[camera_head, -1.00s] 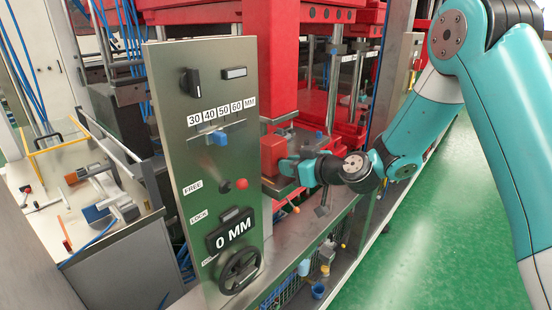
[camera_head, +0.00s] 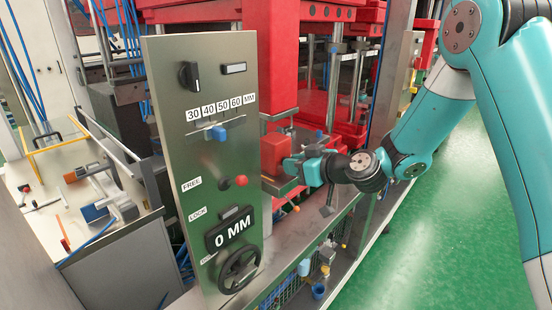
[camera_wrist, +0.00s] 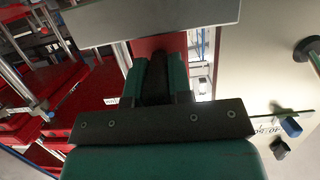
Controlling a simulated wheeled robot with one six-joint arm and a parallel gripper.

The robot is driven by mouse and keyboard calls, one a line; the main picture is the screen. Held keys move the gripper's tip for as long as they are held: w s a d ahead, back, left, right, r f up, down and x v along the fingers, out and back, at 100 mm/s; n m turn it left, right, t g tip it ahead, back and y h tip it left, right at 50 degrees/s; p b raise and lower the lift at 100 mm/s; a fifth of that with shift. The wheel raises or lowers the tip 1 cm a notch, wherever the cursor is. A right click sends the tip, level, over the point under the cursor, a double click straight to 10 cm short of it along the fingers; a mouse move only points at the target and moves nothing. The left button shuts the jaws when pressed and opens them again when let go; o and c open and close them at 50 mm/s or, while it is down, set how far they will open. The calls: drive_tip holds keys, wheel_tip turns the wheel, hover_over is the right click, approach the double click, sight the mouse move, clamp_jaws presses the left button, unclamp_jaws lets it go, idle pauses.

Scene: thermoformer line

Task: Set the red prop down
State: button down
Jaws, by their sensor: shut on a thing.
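The red prop (camera_head: 275,154) is a red block beside the right edge of the control panel, in front of the red press parts. My gripper (camera_head: 292,167) is shut on it from the right. In the wrist view, a red surface (camera_wrist: 160,45) shows beyond my gripper (camera_wrist: 162,72), between its teal and black fingers. The prop's lower part is partly hidden by my gripper and the panel edge. I cannot tell whether its base touches the surface below.
The metal control panel (camera_head: 205,120) stands close on the left, with knobs, a blue slider (camera_head: 219,133) and a handwheel (camera_head: 238,270). Red press parts (camera_head: 270,50) rise behind the prop. A grey ledge (camera_head: 300,232) runs below my gripper. Green floor is open on the right.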

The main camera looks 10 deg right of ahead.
drive_tip(key=shift+s+d, duration=0.15)
drive_tip(key=shift+s, duration=0.05)
drive_tip(key=shift+s+d+b, duration=0.65)
drive_tip(key=shift+s+b, duration=0.25)
drive_tip(key=shift+b, duration=0.3)
drive_tip(key=shift+s+d, duration=0.15)
drive_tip(key=shift+s, duration=0.05)
drive_tip(key=c, duration=1)
unclamp_jaws()
drive_tip(key=shift+o, duration=0.2)
drive_tip(key=shift+s, duration=0.1)
